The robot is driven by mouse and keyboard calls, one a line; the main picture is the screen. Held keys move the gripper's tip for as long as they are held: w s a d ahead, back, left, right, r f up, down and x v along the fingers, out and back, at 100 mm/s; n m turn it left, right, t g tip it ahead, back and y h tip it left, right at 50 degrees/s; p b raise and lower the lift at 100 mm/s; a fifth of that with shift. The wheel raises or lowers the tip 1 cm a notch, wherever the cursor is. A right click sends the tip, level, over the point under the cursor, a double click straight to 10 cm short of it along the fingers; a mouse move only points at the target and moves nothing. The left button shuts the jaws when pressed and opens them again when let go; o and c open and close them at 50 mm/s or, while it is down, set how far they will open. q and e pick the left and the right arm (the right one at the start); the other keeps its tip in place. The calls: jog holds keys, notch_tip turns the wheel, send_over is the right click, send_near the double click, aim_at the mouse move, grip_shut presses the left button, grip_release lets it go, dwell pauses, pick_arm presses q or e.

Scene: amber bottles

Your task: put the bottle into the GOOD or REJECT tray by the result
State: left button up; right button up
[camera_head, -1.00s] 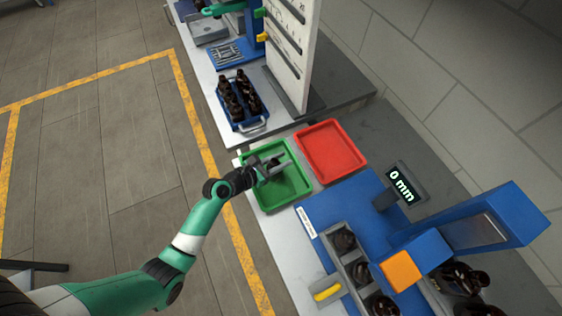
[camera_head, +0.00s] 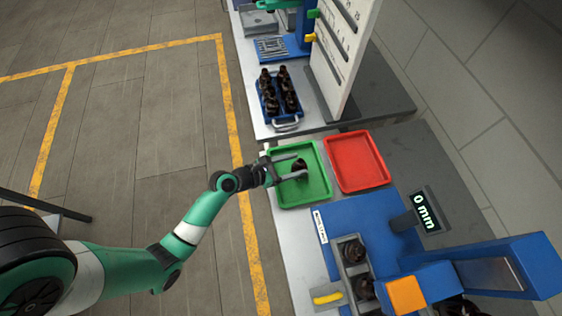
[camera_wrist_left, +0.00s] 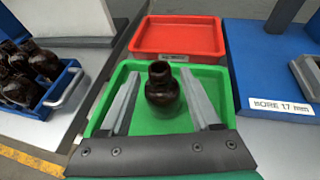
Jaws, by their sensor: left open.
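A dark amber bottle (camera_head: 300,168) stands upright in the green tray (camera_head: 318,192). In the left wrist view the bottle (camera_wrist_left: 162,88) is between the two fingers, with a gap on each side. My left gripper (camera_head: 292,167) is open over the green tray (camera_wrist_left: 214,78), its fingers on either side of the bottle. The red tray (camera_head: 357,162) is empty beside the green one and also shows behind it in the left wrist view (camera_wrist_left: 180,38). The tray labels are too small to read. My right gripper is not in view.
A blue measuring station (camera_head: 350,215) with a display reading 0 mm (camera_head: 426,211) stands close to the trays. Dark bottles (camera_head: 352,252) sit in its grey holder. A blue crate (camera_head: 285,127) with several bottles stands on the table beyond, near a white panel (camera_head: 345,50).

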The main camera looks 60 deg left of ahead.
pick_arm(q)
jog(key=p+v, duration=0.1)
jog(key=v, duration=0.6)
jog(key=w+d+r+m+t, duration=0.1)
jog(key=w+r+m+t, duration=0.1)
jog(key=w+r+m, duration=0.5)
jog(key=w+r+m+t, duration=0.15)
jog(key=r+m, duration=0.35)
jog(key=r, duration=0.6)
jog(key=w+d+r+m+t, duration=0.1)
jog(key=w+r+m+t, duration=0.1)
jog(key=w+r+m, duration=0.55)
jog(key=s+d+r+m+t, duration=0.2)
jog(key=s+r+m+t, duration=0.1)
jog(key=r, duration=0.9)
jog(key=s+d+r+m+t, duration=0.2)
jog(key=s+r+m, duration=0.3)
jog(key=r, duration=0.7)
jog(key=s+d+r+m+t, duration=0.3)
jog(key=r+m, duration=0.4)
jog(key=r, duration=0.4)
jog(key=shift+s+d+r+m+t, duration=0.4)
jog(key=shift+s+d, duration=0.25)
jog(key=shift+s, duration=0.4)
